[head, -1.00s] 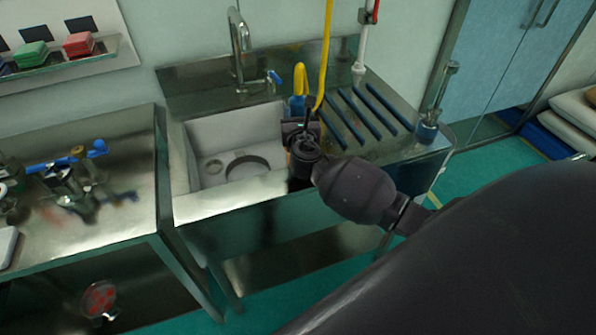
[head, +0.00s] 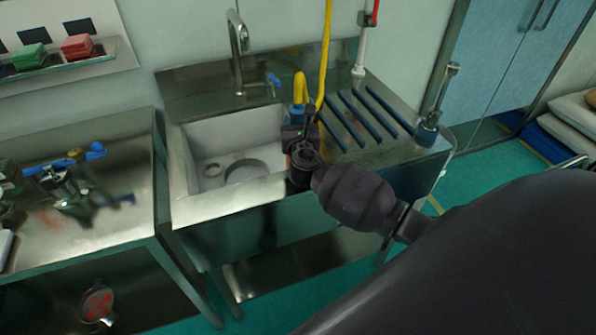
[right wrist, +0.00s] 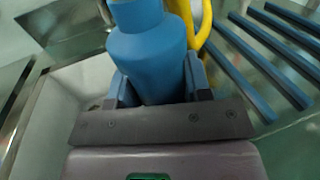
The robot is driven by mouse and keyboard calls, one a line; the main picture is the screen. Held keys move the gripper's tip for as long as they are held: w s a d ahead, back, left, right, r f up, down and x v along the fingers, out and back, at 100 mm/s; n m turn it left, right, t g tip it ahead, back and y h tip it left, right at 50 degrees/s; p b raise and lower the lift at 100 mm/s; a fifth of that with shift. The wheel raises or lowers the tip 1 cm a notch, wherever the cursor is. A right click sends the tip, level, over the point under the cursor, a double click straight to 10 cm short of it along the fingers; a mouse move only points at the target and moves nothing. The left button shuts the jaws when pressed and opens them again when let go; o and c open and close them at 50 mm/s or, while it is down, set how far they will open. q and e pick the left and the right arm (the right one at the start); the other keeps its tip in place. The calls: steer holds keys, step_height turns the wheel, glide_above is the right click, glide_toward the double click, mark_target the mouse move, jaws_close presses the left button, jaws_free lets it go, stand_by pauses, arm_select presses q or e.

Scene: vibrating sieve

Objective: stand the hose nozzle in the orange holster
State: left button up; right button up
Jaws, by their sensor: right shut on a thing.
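The blue hose nozzle (right wrist: 148,55) fills the upper middle of the right wrist view, with my right gripper (right wrist: 158,88) shut on it, one finger on each side. In the head view a small blue part of the nozzle (head: 297,113) shows just beyond my right gripper (head: 298,126), at the right edge of the sink basin. The yellow hose (head: 326,60) loops over at the nozzle and runs up out of view. The nozzle's lower end is hidden by the gripper. My left gripper is not in view.
The steel sink (head: 232,205) has an open basin left of the gripper and a tap (head: 238,40) behind. Blue drainer bars (head: 362,118) lie to the right. A blue-based upright fitting (head: 427,133) stands at the right edge. A cluttered steel table (head: 110,220) stands left.

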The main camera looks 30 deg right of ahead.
steer(key=shift+f+b, duration=0.65)
steer(key=shift+f, duration=0.7)
stand_by(0.9)
steer(key=shift+f, duration=0.55)
stand_by(1.5)
steer(key=o, duration=1)
steer(key=v, duration=0.9)
steer(key=shift+s+a+p, duration=0.25)
steer(key=shift+s+p, duration=0.05)
steer(key=shift+s, duration=0.05)
steer(key=shift+s+a, duration=0.25)
steer(key=shift+s, duration=0.2)
steer(key=shift+f, duration=0.1)
